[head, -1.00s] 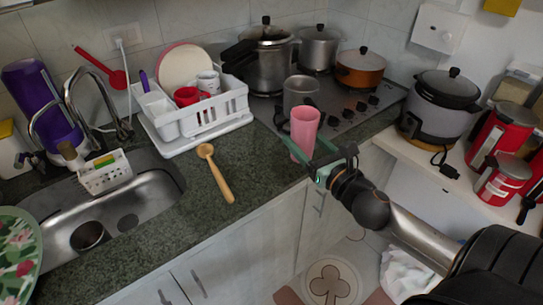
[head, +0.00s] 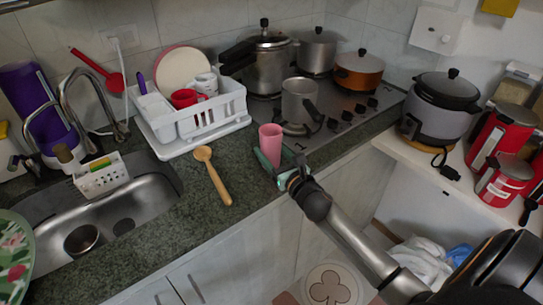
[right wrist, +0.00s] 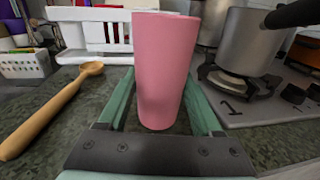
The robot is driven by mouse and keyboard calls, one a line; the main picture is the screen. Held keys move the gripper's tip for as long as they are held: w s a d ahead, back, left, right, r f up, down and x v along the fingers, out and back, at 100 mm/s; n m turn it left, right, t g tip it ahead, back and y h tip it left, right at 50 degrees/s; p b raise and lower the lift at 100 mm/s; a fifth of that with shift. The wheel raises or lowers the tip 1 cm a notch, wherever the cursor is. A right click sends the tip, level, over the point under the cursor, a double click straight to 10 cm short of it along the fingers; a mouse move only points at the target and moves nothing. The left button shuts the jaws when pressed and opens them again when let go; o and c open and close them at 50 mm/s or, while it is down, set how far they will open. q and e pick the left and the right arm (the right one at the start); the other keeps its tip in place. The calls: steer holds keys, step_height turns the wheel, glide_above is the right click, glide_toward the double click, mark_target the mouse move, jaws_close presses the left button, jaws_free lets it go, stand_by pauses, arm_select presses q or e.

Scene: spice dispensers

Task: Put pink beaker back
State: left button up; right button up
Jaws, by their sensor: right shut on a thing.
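The pink beaker (head: 270,143) is upright at the front part of the dark stone counter, between the wooden spoon and the stove. My right gripper (head: 274,165) is shut on its lower part. In the right wrist view the pink beaker (right wrist: 165,65) stands between the two green fingers (right wrist: 160,108). Its base is low over the counter; I cannot tell whether it touches. My left gripper is not in view.
A wooden spoon (head: 213,176) lies left of the beaker. A white dish rack (head: 205,122) is behind. A steel pot (head: 299,101) sits on the stove (head: 345,116) to the right. The sink (head: 110,215) is at the left.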

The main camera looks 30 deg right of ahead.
steer(key=shift+f, duration=0.55)
steer(key=shift+f, duration=0.25)
steer(key=o, duration=1.4)
steer(key=shift+r, duration=0.1)
